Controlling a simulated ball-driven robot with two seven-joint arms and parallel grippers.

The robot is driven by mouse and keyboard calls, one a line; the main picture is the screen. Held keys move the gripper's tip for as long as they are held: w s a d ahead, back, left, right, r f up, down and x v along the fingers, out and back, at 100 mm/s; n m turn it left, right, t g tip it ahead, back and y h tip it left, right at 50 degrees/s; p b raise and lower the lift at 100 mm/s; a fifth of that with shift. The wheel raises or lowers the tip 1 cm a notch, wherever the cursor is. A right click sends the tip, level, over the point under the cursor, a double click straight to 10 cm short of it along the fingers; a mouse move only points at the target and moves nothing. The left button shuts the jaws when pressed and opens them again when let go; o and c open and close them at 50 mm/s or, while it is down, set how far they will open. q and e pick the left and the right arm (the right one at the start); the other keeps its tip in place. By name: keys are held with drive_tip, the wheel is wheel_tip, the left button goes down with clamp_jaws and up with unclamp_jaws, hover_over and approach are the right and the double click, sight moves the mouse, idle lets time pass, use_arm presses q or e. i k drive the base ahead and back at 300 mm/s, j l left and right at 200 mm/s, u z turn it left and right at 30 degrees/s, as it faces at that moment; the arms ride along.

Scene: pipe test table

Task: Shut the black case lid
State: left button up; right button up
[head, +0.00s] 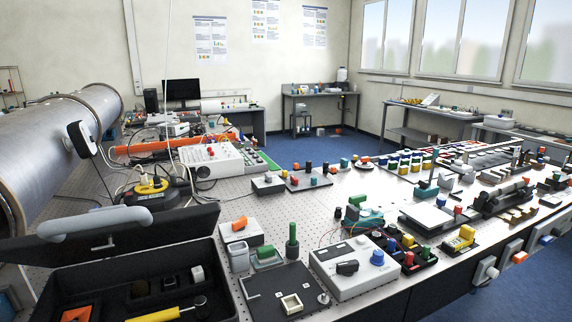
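The black case (222,284) sits at the lower left of the head view, at the near edge of the perforated table. Its lower part is cut off by the frame. Its lid (165,236) is open, raised along the far side and leaning back. A small metal latch shows on the lid's inner face. A grey rounded bar (95,222) lies across the lid's upper left edge; I cannot tell whether it is part of the lid. Inside the case are a yellow-handled tool (155,314) and small blocks in dark foam.
A black plate (270,298) and a white control box (352,270) stand right of the case. A yellow-and-black round device (152,186) with cables is behind the lid. A large metal pipe (45,140) fills the left. Several small parts crowd the table at right.

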sight(57, 242)
drive_tip(key=k+l, duration=0.75)
drive_tip(key=k, duration=0.15)
